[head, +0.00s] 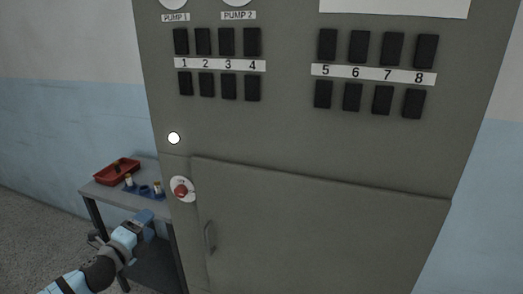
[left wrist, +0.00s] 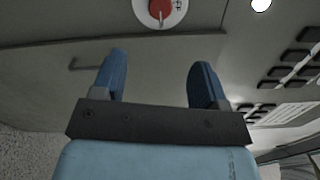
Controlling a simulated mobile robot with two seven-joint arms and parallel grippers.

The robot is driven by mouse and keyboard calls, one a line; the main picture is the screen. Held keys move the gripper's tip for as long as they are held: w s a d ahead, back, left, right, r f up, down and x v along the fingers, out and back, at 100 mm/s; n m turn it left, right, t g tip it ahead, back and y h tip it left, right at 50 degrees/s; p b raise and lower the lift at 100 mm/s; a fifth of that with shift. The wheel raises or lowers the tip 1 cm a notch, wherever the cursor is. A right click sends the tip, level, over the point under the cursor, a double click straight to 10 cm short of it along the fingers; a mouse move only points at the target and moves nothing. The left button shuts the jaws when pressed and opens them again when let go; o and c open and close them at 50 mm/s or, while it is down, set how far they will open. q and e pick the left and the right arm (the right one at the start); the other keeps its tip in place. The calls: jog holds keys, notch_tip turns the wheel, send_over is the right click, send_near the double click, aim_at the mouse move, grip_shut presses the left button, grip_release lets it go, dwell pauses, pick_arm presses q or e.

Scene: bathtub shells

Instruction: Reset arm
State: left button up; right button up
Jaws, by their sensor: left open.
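My left gripper (head: 146,219) is at the lower left of the head view, in front of the small table and left of the grey cabinet (head: 300,140). In the left wrist view its two blue fingers (left wrist: 160,62) stand apart with nothing between them. A red knob (head: 181,190) on a white round plate sits on the cabinet front, above and right of the gripper. The red knob also shows in the left wrist view (left wrist: 161,9), beyond the fingertips and apart from them. My right gripper is not in view.
A small grey table (head: 103,190) left of the cabinet holds a red tray (head: 117,172) and a blue rack with small bottles. The cabinet has a lit white lamp (head: 174,138), rows of black switches (head: 228,87) and a closed door with a handle (head: 210,237).

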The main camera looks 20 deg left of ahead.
pick_arm(q)
jog(key=s+d+f+n+g+p, duration=0.2)
jog(key=s+d+f+n+p, duration=0.1)
jog(key=s+d+n, duration=0.3)
jog(key=s+d+f+n+g+h+p, duration=0.1)
jog(key=s+d+f+n+p, duration=0.3)
jog(key=s+d, duration=0.5)
jog(key=s+d+f+n+g+h+p, duration=0.1)
jog(key=s+d+f+n+g+p, duration=0.3)
jog(key=s+d+f+n, duration=0.2)
jog(key=s+d+n, duration=0.2)
jog(key=d, duration=0.1)
jog(key=shift+s+d+f+n, duration=0.15)
jog(key=shift+d+f+n, duration=0.15)
